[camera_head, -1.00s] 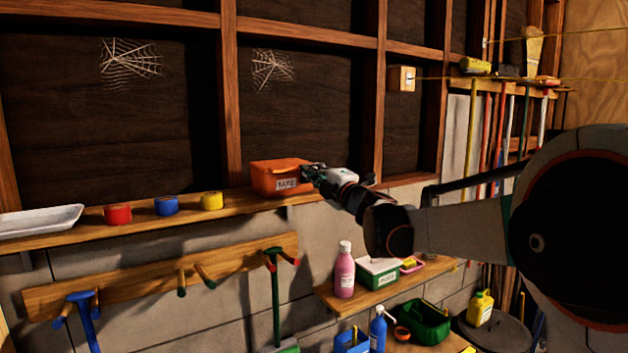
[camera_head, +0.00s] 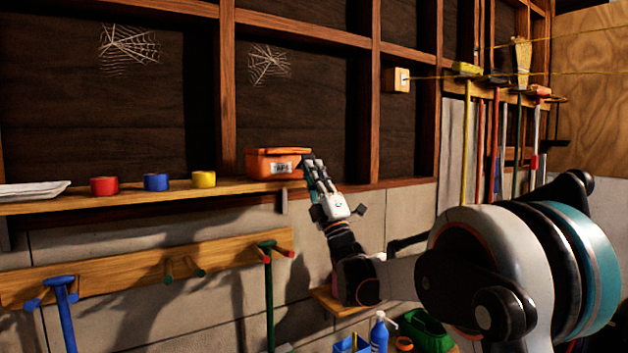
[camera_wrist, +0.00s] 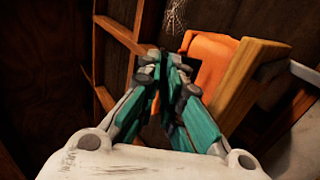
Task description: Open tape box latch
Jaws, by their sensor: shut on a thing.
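The orange tape box (camera_head: 262,163) stands on the long wooden shelf, with a white label on its front. It also shows in the wrist view (camera_wrist: 212,58), tilted by the camera's angle. My gripper (camera_head: 308,163) reaches up from below right, with its fingertips at the box's right end near the label. In the wrist view the fingers of my gripper (camera_wrist: 165,62) are close together against the box's near edge. They are shut on a part of the box there. The latch is not clearly seen; the fingertips cover that spot. The lid looks down on the box.
Red (camera_head: 104,186), blue (camera_head: 157,182) and yellow (camera_head: 204,179) tape rolls stand left of the box on the shelf (camera_head: 130,197), with a white tray (camera_head: 32,190) beyond. A peg rail (camera_head: 120,278) hangs below. Wooden wall studs (camera_head: 375,90) stand behind.

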